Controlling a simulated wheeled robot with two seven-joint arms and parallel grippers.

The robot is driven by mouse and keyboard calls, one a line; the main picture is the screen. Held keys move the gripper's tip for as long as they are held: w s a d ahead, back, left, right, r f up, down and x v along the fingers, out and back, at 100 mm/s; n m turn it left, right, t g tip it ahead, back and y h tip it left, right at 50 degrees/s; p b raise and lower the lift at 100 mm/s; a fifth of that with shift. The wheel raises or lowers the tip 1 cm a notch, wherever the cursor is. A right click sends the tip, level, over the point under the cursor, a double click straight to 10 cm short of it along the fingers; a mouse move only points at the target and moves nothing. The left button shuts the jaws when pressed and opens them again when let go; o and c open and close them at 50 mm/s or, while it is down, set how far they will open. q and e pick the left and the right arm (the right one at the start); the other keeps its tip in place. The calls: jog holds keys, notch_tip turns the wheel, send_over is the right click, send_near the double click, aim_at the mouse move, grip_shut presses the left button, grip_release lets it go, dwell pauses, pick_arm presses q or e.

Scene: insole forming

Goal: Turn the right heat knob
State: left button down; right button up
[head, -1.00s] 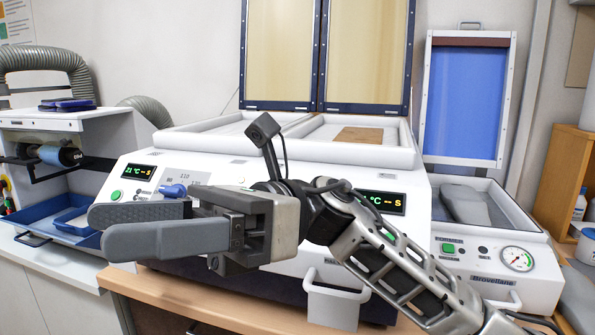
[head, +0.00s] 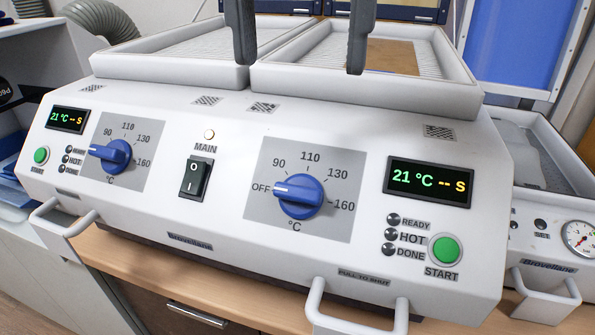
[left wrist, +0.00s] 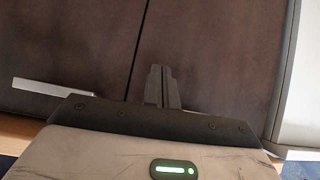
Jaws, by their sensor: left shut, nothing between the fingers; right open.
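The right heat knob (head: 299,196) is blue, on a grey dial plate of the white heating unit in the head view. Its white pointer is turned left, to OFF. My right gripper (head: 300,66) is open and empty. Its two dark fingers hang down from the top edge, in front of the right tray and above the knob in the picture, apart from it. The rest of that gripper is out of frame. My left gripper (left wrist: 162,88) shows in the left wrist view, shut and empty, before dark brown cabinet doors.
The left heat knob (head: 110,155) also points left. The black MAIN switch (head: 195,178) sits between the knobs. A display (head: 428,182) reading 21 °C and a green START button (head: 446,249) are on the right. White handles (head: 358,315) stick out below.

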aim_at(298, 185)
notch_tip(298, 185, down, 12)
jog(key=shift+f+b, duration=0.15)
jog(key=shift+b, duration=0.2)
pick_arm(q)
jog(key=shift+w+d, duration=0.2)
jog(key=shift+w, duration=0.05)
pick_arm(e)
jog(key=c, duration=1)
pick_arm(q)
jog(key=shift+f, duration=0.15)
